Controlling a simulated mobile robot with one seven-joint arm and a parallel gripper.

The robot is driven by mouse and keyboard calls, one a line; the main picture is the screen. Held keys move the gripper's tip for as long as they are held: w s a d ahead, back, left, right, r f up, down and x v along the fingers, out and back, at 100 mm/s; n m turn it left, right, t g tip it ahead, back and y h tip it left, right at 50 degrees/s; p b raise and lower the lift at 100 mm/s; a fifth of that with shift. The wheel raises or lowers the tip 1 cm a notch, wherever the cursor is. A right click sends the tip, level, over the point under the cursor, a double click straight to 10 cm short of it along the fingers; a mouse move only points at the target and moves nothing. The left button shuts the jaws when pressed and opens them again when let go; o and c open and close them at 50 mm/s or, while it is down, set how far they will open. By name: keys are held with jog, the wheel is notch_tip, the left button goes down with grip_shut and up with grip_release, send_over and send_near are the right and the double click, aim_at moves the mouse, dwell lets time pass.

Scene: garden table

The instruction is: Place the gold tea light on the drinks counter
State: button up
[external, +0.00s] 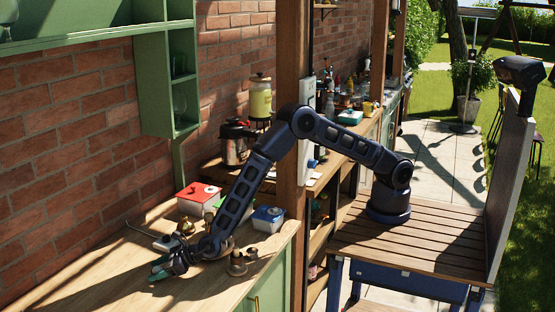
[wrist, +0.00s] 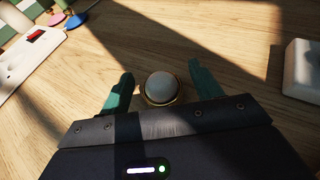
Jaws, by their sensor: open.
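In the external view my gripper (external: 158,270) is low over the near worktop (external: 90,290), and the tea light cannot be made out there. A farther counter (external: 325,172) carries a yellow-topped drinks dispenser (external: 260,98) and bottles; it looks like the drinks counter.
A red-topped box (external: 198,195), a blue-topped box (external: 268,218) and brass pieces (external: 237,264) stand near my forearm. A wooden post (external: 292,90) rises between the two counters. In the wrist view a white block (wrist: 302,70) lies right and a white box (wrist: 30,50) left.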

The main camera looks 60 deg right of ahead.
jog(key=v, duration=0.9)
jog(key=shift+s+d, duration=0.15)
jog(key=shift+s, duration=0.1)
jog(key=shift+o, duration=0.6)
jog(key=shift+s+d+r, duration=0.15)
jog(key=shift+s+d, duration=0.05)
jog(key=shift+s, duration=0.05)
jog(key=shift+a, duration=0.1)
jog(key=shift+w+a+m+t+h, duration=0.7)
jog(key=shift+a+m+t+h, duration=0.25)
jog(key=shift+m, duration=0.25)
jog(key=shift+a+m+t+h, duration=0.25)
jog(key=shift+a+m+h, duration=0.5)
jog(key=shift+m+h, duration=0.35)
jog(key=s+a+m+h, duration=0.1)
jog(key=h, duration=0.1)
jog(key=s+a+f+m+h, duration=0.1)
jog(key=s+m+h, duration=0.1)
jog(key=shift+s+a, duration=0.1)
jog(key=shift+s, duration=0.05)
jog(key=shift+f+x, duration=0.1)
jog(key=shift+x, duration=2.6)
jog(key=shift+f+x, duration=0.15)
jog(key=shift+x, duration=2.5)
jog(key=shift+s+a, duration=0.1)
jog(key=shift+s, duration=0.05)
jog(key=shift+c, duration=0.2)
